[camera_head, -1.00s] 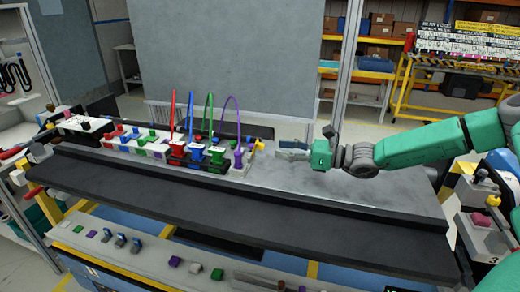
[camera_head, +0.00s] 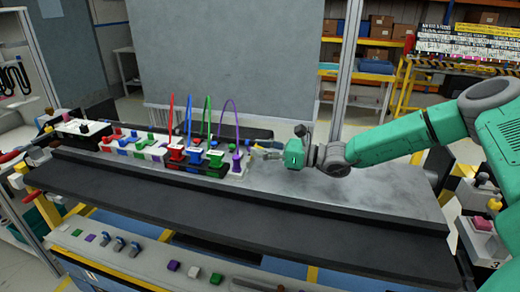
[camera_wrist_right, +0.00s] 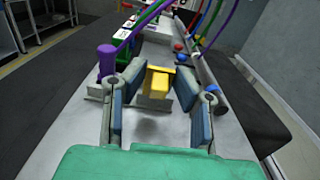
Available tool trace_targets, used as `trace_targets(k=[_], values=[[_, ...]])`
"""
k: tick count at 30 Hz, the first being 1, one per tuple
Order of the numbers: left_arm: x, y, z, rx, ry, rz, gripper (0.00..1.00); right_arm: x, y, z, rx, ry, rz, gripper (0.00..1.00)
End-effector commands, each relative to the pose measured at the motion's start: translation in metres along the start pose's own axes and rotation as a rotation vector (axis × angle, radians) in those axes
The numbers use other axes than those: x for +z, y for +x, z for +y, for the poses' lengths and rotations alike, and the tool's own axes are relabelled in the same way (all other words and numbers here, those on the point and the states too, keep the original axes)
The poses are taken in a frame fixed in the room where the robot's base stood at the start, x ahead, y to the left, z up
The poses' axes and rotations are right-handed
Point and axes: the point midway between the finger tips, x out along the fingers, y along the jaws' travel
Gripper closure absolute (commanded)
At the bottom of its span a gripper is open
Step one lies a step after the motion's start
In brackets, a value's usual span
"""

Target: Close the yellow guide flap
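The yellow guide flap (camera_wrist_right: 158,82) shows in the right wrist view as a small yellow block with a raised top edge, at the end of the white module. My right gripper (camera_head: 266,152) is at the right end of the module in the head view. Its fingers are spread, one on each side of the flap, with visible gaps to it. In the head view the fingers largely hide the flap. I cannot tell whether the flap touches anything beneath it. My left gripper is not clearly in view.
A purple connector (camera_wrist_right: 106,60) with a purple cable stands just left of the flap in the wrist view. The grey bench top (camera_head: 350,190) is clear to the right.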

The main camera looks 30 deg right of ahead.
Motion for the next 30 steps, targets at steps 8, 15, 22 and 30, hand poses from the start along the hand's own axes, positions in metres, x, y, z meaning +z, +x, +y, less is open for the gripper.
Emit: trace_targets(k=[8, 15, 22, 30], values=[[0.0, -0.003, 0.0, 0.0, 0.001, 0.0, 0.66, -0.004, -0.003, -0.001, -0.005, 0.004, 0.027, 1.0], [0.0, -0.006, 0.0, 0.0, 0.0, 0.0, 0.66, -0.004, -0.002, -0.001, -0.005, 0.005, 0.047, 1.0], [-0.001, -0.016, 0.0, 0.0, 0.001, 0.0, 0.66, -0.002, 0.0, -0.001, -0.005, 0.004, 0.094, 1.0], [-0.003, -0.048, 0.0, 0.0, 0.0, 0.0, 0.66, 0.007, 0.007, -0.001, -0.004, 0.001, 0.259, 1.0]])
